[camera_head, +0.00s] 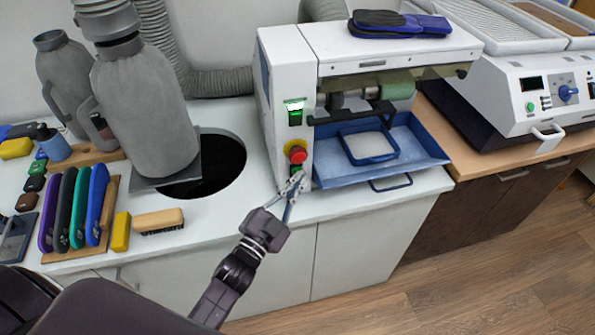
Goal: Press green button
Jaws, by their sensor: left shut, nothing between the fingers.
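The white machine (287,68) stands on the counter. Its narrow front panel has a green switch (295,117) at the top and a red knob on a yellow base (296,151) below. A small green button (294,170) shows just under the red knob, partly hidden by my left gripper (296,180). My left gripper is shut and empty, its fingertips at the lower part of this panel. I cannot tell whether the tips touch the green button. My right gripper is not in view.
A blue tray (425,150) sits right of the panel. Another machine (500,85) with its own green button (530,106) stands further right. A grey canister (145,110), a round hole (215,165) and a brush (158,221) lie left. The counter front is clear.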

